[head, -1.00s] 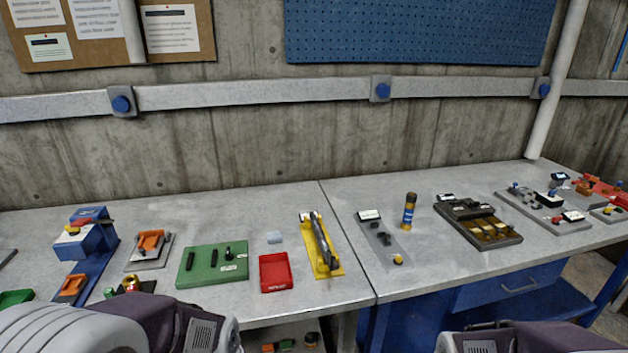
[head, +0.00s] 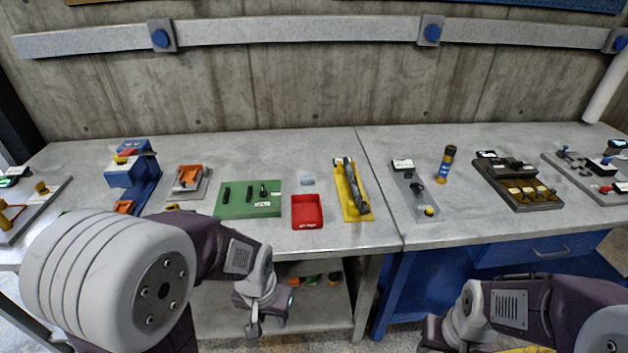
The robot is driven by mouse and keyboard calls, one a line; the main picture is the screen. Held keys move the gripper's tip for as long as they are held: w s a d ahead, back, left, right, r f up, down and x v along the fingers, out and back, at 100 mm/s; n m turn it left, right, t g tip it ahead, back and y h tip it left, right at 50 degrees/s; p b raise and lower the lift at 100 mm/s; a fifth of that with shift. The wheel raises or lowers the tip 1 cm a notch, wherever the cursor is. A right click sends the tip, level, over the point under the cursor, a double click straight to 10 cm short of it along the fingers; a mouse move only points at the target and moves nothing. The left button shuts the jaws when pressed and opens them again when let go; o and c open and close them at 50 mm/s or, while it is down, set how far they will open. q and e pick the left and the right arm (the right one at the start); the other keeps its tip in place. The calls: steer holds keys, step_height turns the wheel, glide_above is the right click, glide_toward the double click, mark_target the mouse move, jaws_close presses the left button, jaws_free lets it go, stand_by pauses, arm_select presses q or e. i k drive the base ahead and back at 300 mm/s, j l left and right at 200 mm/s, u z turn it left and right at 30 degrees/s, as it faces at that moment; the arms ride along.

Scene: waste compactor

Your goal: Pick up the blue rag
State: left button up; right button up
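A small pale blue piece (head: 307,178), which looks like the folded blue rag, lies flat on the grey bench top just behind the red tray (head: 307,212). Nothing touches it. My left gripper (head: 255,322) hangs low in front of the bench, below and left of the rag, well apart from it. It points down, and its finger opening does not show clearly. My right gripper (head: 436,336) is low at the bottom edge, right of centre, partly cut off and hard to read.
A green board (head: 248,199) with black parts lies left of the red tray. A yellow holder (head: 352,190) with a dark tool lies right of it. The bench front edge and a lower shelf (head: 318,318) are close to my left gripper.

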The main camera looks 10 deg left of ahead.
mark_target(305, 179)
steer(key=i+j+z, duration=0.15)
steer(key=i, duration=0.35)
steer(key=i+j+z, duration=0.1)
steer(key=i+j, duration=0.2)
steer(key=i, duration=0.2)
